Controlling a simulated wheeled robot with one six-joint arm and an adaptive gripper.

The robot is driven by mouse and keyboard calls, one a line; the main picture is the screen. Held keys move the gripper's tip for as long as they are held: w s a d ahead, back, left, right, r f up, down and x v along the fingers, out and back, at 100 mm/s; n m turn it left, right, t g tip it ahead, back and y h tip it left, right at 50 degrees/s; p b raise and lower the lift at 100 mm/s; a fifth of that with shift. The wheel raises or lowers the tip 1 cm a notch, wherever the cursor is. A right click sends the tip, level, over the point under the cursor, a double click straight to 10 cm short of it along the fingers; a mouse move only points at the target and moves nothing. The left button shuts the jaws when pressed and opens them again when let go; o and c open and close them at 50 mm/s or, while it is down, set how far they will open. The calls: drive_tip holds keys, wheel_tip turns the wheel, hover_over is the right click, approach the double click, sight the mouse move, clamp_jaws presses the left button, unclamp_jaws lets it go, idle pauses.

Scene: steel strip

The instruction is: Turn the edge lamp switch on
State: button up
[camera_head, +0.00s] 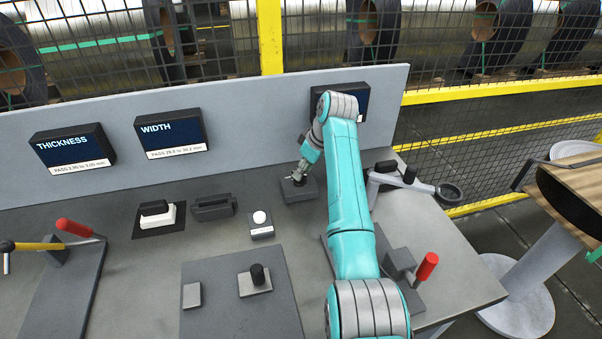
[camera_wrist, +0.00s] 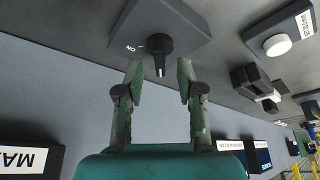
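The edge lamp switch appears to be the black rotary knob (camera_wrist: 158,46) on a grey box (camera_wrist: 185,22) in the wrist view. An "ON" label is left of the knob, and its white pointer mark faces down the picture, away from that label. In the head view the box (camera_head: 302,193) stands near the back panel, the knob mostly hidden by my gripper (camera_head: 298,177). In the wrist view my gripper (camera_wrist: 159,76) is open, its fingertips apart on either side of the knob's lower end, with visible gaps. I cannot tell their exact depth.
A white button (camera_head: 260,217), a black-handled white block (camera_head: 157,214) and a dark holder (camera_head: 212,207) stand left of the box. The back panel (camera_head: 240,112) rises close behind.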

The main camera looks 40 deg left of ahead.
drive_tip(key=shift+x, duration=1.3)
drive_tip(key=shift+c, duration=0.2)
clamp_jaws()
drive_tip(key=m, duration=0.2)
drive_tip(key=m+t, duration=0.1)
drive_tip(key=shift+s+m+t, duration=0.15)
drive_tip(key=shift+m+t, duration=0.15)
drive_tip(key=shift+m, duration=0.1)
drive_tip(key=m, duration=0.2)
drive_tip(key=m+t+h, duration=0.1)
drive_tip(key=m, duration=0.1)
drive_tip(key=shift+s+a+t, duration=0.1)
drive_tip(key=shift+t, duration=0.2)
drive_tip(key=m+t+h, duration=0.1)
drive_tip(key=m, duration=0.3)
drive_tip(key=shift+a+m, duration=0.1)
drive_tip(key=shift+m, duration=0.3)
drive_tip(key=shift+a+m+h, duration=0.1)
drive_tip(key=shift+m+h, duration=0.7)
drive_tip(key=shift+m, duration=0.7)
drive_tip(key=shift+s, duration=0.1)
